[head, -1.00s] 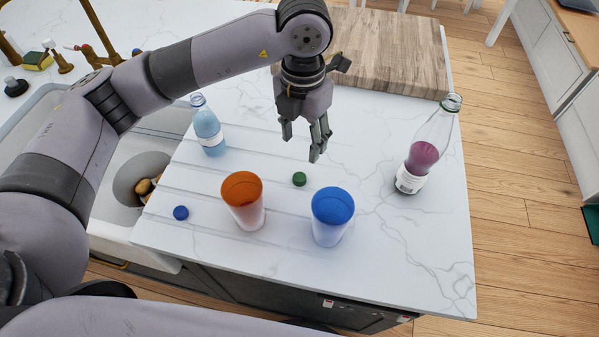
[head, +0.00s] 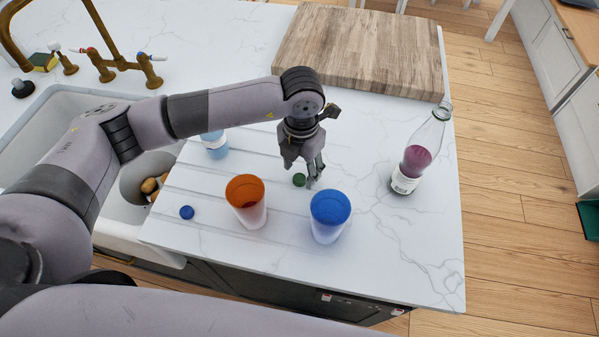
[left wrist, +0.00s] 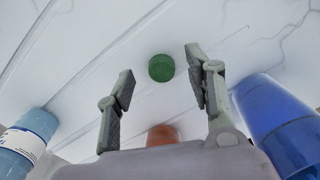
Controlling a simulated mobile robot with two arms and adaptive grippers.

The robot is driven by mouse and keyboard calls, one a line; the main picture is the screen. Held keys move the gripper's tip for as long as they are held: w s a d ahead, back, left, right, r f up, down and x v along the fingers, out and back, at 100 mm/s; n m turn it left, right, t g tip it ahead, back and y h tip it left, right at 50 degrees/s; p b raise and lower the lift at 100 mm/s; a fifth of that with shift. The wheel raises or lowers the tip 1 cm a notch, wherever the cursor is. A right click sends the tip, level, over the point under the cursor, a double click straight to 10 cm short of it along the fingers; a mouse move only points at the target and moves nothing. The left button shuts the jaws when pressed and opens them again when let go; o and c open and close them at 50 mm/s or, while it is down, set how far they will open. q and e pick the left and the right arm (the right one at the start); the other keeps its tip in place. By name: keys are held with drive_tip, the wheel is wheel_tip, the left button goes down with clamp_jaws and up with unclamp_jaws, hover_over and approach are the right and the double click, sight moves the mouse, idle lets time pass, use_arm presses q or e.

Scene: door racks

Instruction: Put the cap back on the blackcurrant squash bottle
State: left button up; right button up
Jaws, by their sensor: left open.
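The squash bottle (head: 417,155) is clear with a dark purple-pink liquid and a white label. It stands uncapped on the right of the white counter. A green cap (head: 299,180) lies on the counter behind the two cups, and a blue cap (head: 187,212) lies at the left. My left gripper (head: 303,180) is open and empty, pointing down just above the green cap. In the left wrist view the green cap (left wrist: 161,68) shows between and beyond the open fingers (left wrist: 160,85). My right gripper is not in view.
An orange cup (head: 246,202) and a blue cup (head: 329,215) stand close in front of the gripper. A light-blue bottle (head: 215,146) is partly hidden behind my left arm. A wooden board (head: 360,50) lies at the back; a sink (head: 60,125) is at the left.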

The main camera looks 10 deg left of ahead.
use_arm(q)
drive_tip(key=shift+f, duration=0.9)
drive_tip(key=c, duration=0.8)
